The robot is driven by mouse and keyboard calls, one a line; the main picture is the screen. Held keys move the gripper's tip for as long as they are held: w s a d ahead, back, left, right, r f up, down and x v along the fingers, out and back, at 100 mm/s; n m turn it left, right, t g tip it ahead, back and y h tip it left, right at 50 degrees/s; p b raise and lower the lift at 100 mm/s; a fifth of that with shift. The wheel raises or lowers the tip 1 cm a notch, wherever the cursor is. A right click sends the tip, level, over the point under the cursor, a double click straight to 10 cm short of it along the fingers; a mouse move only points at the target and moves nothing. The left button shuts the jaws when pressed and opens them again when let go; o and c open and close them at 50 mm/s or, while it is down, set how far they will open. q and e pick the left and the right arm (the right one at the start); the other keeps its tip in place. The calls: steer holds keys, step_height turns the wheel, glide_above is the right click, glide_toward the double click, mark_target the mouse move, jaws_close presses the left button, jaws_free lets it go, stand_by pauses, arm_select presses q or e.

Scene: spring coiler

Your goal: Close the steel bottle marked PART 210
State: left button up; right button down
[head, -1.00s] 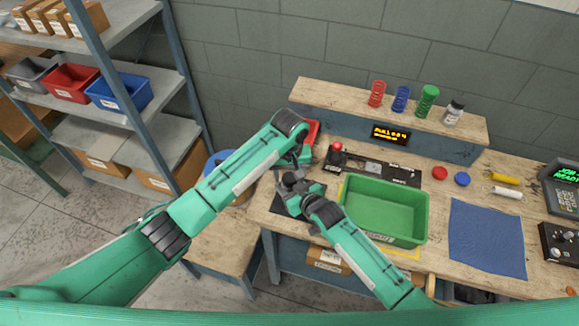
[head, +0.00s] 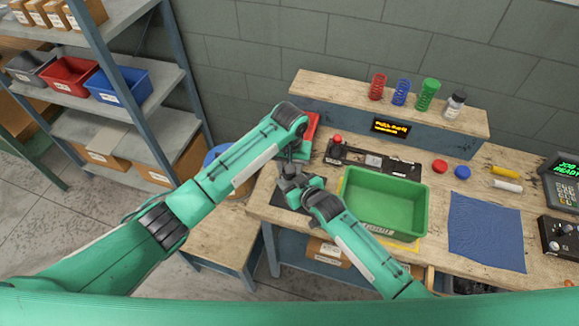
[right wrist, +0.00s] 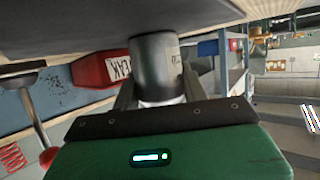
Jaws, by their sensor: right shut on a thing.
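A grey steel bottle (right wrist: 156,65) stands between the fingers of my right gripper (right wrist: 158,92) in the right wrist view, which appears upside down. Its base meets a dark surface, and a label with partly visible lettering is at its right edge. Its top is mostly hidden behind the gripper body. In the head view my right gripper (head: 288,183) is low over the dark mat (head: 286,200) and hides the bottle. My left gripper (head: 291,163) is directly above and behind it, close to it. Its fingers are too small and covered to read. No cap can be made out.
A green bin (head: 384,202) stands just right of my right arm. Behind are a red box (head: 311,128) and a black fixture with a red knob (head: 337,139). A small labelled bottle (head: 454,105) and springs stand on the raised shelf. A blue cloth (head: 486,233) lies to the right.

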stand_by(0.3)
arm_select(q)
steer(key=o, duration=1.1)
steer(key=shift+r, duration=2.25)
steer(key=shift+o, duration=0.3)
steer(key=o, duration=0.5)
steer(key=shift+c, duration=0.2)
